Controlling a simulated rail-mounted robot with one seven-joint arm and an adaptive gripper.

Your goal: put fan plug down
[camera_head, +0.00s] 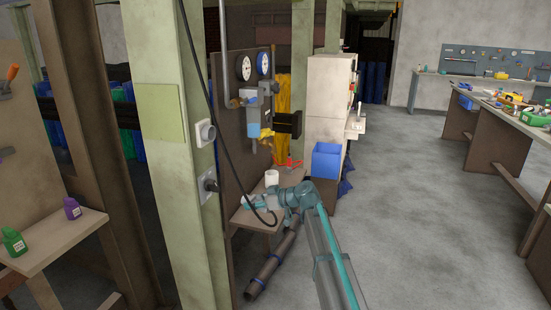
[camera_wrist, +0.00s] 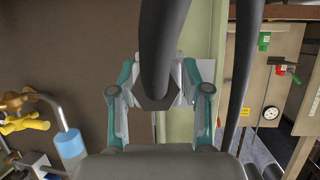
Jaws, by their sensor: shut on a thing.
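My gripper (camera_head: 252,202) is above the small wooden table (camera_head: 240,219), just right of the green column. In the wrist view my gripper (camera_wrist: 164,88) is shut on the dark fan plug (camera_wrist: 157,100), with a finger on each side. A thick black cable (camera_wrist: 164,35) runs from the plug toward the top of that view. In the head view the cable (camera_head: 203,75) hangs from above along the column and loops down by my gripper. The plug itself is too small to make out there.
The green column (camera_head: 160,60) carries a grey socket (camera_head: 205,132) and a lower fitting (camera_head: 209,184). A white cup-like object (camera_head: 271,178) stands on the small table. Gauges and a blue regulator (camera_head: 252,108) are on the brown panel. A blue bin (camera_head: 326,160) is behind.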

